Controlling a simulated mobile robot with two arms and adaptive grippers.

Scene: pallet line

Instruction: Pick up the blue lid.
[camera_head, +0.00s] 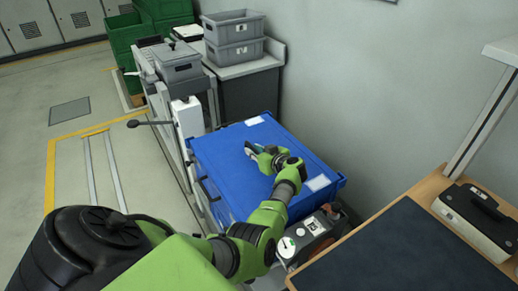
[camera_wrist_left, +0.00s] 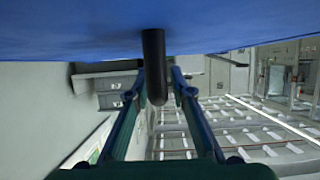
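The blue lid (camera_head: 228,146) is the broad flat top over a blue box beside the wall in the head view. It has white patches near two corners. In the left wrist view its blue surface (camera_wrist_left: 70,30) fills the top edge. A black upright handle (camera_wrist_left: 154,70) meets that surface and stands between the fingertips. My left gripper (camera_head: 250,150) is low over the lid; its fingers (camera_wrist_left: 160,82) are apart on both sides of the handle, with a narrow gap visible on the right. My right gripper is not in view.
A dark-topped wooden table (camera_head: 405,256) stands at the right with a black-and-white device (camera_head: 476,213). Grey crates (camera_head: 234,38) stack on a bench behind. The floor at left is mostly clear.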

